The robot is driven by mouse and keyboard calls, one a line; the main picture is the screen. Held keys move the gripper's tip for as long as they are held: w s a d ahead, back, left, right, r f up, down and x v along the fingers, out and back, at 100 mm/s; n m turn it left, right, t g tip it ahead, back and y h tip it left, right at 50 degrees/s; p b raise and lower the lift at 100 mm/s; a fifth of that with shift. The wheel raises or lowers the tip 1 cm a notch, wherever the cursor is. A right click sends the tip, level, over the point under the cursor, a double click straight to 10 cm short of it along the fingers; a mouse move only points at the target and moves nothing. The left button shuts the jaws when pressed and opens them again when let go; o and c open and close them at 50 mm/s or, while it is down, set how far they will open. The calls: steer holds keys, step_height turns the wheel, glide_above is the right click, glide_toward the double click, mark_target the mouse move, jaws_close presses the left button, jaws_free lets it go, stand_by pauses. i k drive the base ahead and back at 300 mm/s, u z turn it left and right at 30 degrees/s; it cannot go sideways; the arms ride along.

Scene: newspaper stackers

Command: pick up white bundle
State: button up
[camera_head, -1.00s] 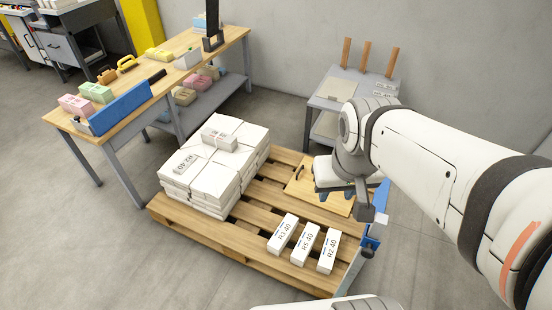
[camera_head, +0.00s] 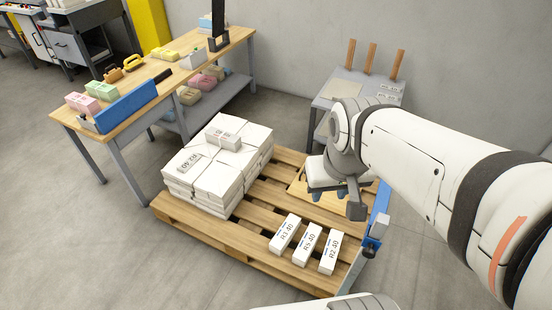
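Large white bundles (camera_head: 215,178) are stacked on the left part of the wooden pallet. A small white bundle (camera_head: 222,138) with a printed band lies on top of the stack. Three slim white bundles (camera_head: 307,243) with printed labels lie side by side at the pallet's front right. My gripper (camera_head: 328,194) hangs above the pallet's right part, behind the slim bundles and right of the stack, apart from both.
The wooden pallet (camera_head: 248,253) has bare slats between the stack and slim bundles. A wooden board (camera_head: 330,204) lies under my gripper. A workbench (camera_head: 130,118) with pastel bundles and a blue barrier stands left. A grey table (camera_head: 342,88) with wooden posts stands behind.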

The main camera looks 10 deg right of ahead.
mark_target(326, 267)
steer(key=z, duration=0.4)
steer(key=k, duration=1)
steer(key=u, duration=0.35)
steer(key=i, duration=0.5)
steer(key=z, duration=0.65)
steer(key=k, duration=0.85)
